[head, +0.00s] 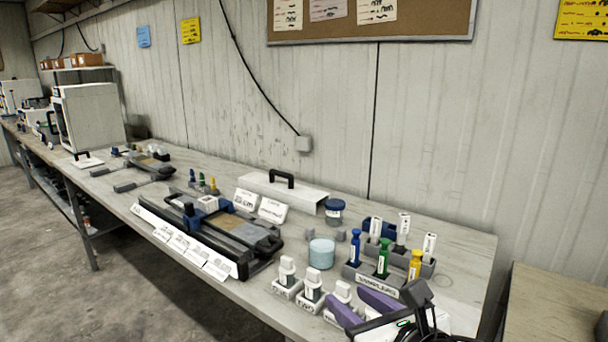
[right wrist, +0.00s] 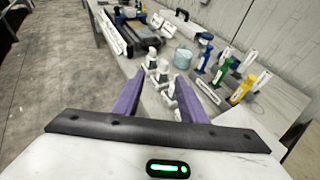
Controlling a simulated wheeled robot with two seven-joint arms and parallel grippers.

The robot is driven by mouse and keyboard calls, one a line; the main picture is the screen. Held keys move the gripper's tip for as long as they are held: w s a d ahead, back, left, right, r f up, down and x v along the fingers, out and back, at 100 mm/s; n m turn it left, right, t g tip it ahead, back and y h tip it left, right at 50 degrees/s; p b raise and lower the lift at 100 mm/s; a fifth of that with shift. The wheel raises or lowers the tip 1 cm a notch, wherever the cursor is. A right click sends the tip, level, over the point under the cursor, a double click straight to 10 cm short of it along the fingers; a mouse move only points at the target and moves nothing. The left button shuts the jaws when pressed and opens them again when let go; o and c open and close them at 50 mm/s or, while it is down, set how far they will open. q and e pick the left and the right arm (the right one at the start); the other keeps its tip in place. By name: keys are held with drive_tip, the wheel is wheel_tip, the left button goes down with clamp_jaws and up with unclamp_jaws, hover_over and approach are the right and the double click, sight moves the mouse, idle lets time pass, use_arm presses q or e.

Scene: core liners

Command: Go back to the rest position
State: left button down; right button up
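My right gripper (head: 361,302) is at the front edge of the bench in the head view. Its two purple fingers stand apart, and they also show spread in the right wrist view (right wrist: 158,88). I see nothing clasped between them. White-capped bottles in labelled holders, one of them (head: 313,281), stand just beyond the fingers; the nearest (head: 343,292) is partly hidden behind the gripper. My left gripper is in neither view.
The long bench (head: 452,255) carries a rack (head: 376,276) with blue, green and yellow samplers, a pale blue jar (head: 321,253), a dark-lidded jar (head: 334,212) and a black tray device (head: 233,237). A wall stands behind. Open floor (head: 165,312) lies at front left.

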drive_tip(key=s+d+f+m+h, duration=0.2)
drive_tip(key=s+d+f+h, duration=0.1)
drive_tip(key=s+d+f, duration=0.3)
drive_tip(key=s+f+m+g+y, duration=0.1)
drive_tip(key=s+f+m, duration=0.2)
drive_tip(key=f+m, duration=0.65)
drive_tip(key=s+f+m+g, duration=0.1)
drive_tip(key=s+f+m, duration=0.2)
drive_tip(key=f+m, duration=0.65)
drive_tip(key=s+d+f+m+g, duration=0.2)
drive_tip(key=s+d+f+m, duration=0.1)
drive_tip(key=s+f+m, duration=0.9)
drive_tip(key=m, duration=0.5)
drive_tip(key=shift+h, duration=0.3)
drive_tip(key=shift+w, duration=0.1)
